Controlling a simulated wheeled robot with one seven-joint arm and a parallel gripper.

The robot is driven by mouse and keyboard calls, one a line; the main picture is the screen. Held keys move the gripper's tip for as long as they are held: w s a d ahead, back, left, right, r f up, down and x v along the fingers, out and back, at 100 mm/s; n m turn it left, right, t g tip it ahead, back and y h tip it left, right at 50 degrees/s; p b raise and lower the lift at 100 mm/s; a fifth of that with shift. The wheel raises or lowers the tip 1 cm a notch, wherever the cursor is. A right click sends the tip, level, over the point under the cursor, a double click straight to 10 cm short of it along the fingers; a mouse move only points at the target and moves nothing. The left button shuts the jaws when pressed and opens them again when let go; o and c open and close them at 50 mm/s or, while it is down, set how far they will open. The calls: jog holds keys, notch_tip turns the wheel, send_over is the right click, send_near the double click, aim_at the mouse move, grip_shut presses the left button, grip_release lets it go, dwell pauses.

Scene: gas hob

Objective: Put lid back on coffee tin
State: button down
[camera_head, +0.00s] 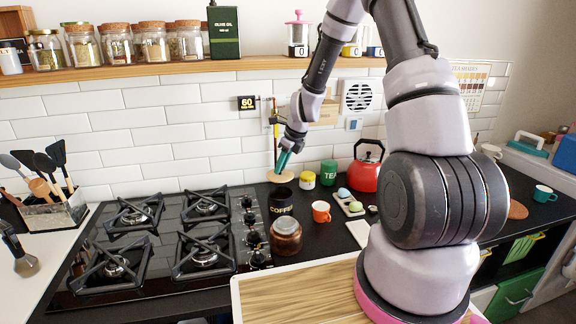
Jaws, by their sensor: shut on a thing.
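The black coffee tin (282,211), with COFFEE printed on its side, stands upright on the dark worktop just right of the hob. Its top is open and dark inside. My gripper (282,163) has teal fingertips and points down above the tin. It is shut on the tan round lid (280,177), which hangs beneath the fingertips. The lid is above the tin's mouth, with a small gap visible between them. Exactly how the fingers grip the lid is too small to tell.
A brown glass jar (286,237) stands in front of the tin and an orange mug (321,211) to its right. A yellow-and-white pot (307,180), a green TEA tin (329,172) and a red kettle (366,168) stand behind. The gas hob (165,240) is left.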

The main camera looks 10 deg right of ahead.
aim_at(284, 175)
jog(key=shift+f, duration=2.9)
jog(key=shift+f, duration=0.15)
jog(key=c, duration=0.6)
grip_release()
jog(key=shift+c, duration=0.2)
jog(key=o, duration=0.5)
jog(key=shift+r, duration=3.5)
